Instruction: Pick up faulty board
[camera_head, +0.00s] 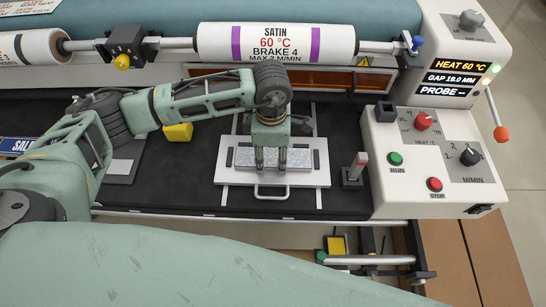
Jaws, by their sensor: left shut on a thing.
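A flat board with a grey speckled face (303,160) lies at a white plate (230,174) with a metal handle at its front edge. My left gripper (271,167) comes down from above at the middle of the board. Its two fingers are shut on the board and hide part of its middle. I cannot tell whether the board touches the plate or is slightly raised. No fault mark is readable on the board. My right gripper is not in view.
A machine with a "SATIN 60 °C" roll (276,42) stands behind. A control box (435,150) with knobs and buttons is at the right. A yellow block (178,133) lies left.

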